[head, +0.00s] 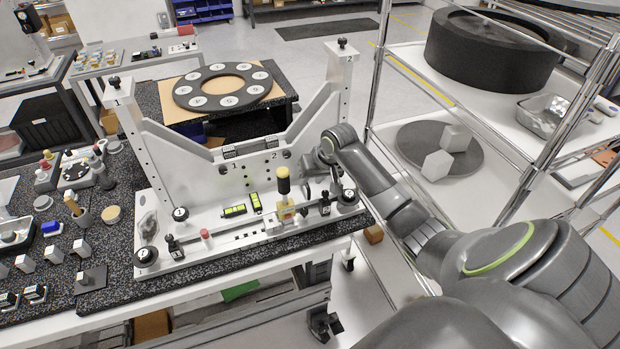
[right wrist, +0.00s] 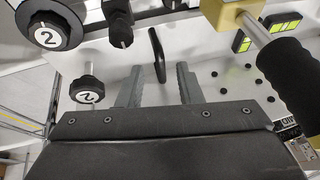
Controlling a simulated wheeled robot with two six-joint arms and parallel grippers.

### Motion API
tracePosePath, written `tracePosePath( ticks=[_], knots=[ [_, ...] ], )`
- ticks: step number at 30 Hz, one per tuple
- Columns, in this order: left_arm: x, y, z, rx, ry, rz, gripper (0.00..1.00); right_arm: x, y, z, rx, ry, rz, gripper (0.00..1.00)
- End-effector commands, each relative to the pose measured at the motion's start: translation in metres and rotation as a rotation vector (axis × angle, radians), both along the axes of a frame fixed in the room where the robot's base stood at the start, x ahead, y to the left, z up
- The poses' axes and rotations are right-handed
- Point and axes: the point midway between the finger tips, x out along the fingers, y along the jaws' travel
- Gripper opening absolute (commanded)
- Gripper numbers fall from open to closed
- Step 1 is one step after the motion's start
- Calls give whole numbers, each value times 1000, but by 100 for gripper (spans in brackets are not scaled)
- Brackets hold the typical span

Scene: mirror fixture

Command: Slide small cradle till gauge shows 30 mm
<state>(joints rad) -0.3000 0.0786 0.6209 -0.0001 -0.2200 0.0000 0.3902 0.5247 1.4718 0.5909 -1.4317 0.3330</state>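The white mirror fixture (head: 185,150) stands on a speckled bench. Along its front rail sits a yellow block with a black-gripped post (head: 285,205); I cannot tell whether this is the small cradle. Two small yellow-green displays (head: 234,211) lie left of it, their digits too small to read. My right gripper (right wrist: 158,68) is open at the fixture's right end. The post's black grip (right wrist: 290,85) is right of the fingers in the wrist view. My left gripper is not in view.
Black knobs marked 2 (right wrist: 48,37) and a black clamp post (right wrist: 118,25) are left of the fingers in the wrist view. A black ring plate (head: 222,87) lies behind the fixture. A wire rack (head: 410,100) stands right. Small parts crowd the bench's left.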

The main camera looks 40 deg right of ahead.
Motion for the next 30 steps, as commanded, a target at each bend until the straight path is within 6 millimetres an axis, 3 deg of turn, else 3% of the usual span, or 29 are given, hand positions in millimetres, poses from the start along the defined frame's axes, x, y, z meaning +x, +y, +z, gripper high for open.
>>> tracePosePath(
  ticks=[6,17,24,30],
  knots=[
    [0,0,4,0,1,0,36,7,2,-15,0,0,0,32],
    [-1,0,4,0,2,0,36,9,2,-19,0,-1,0,32],
    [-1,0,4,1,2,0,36,9,2,-18,0,-1,0,1],
    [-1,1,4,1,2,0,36,9,2,-18,1,-1,0,0]
  ],
)
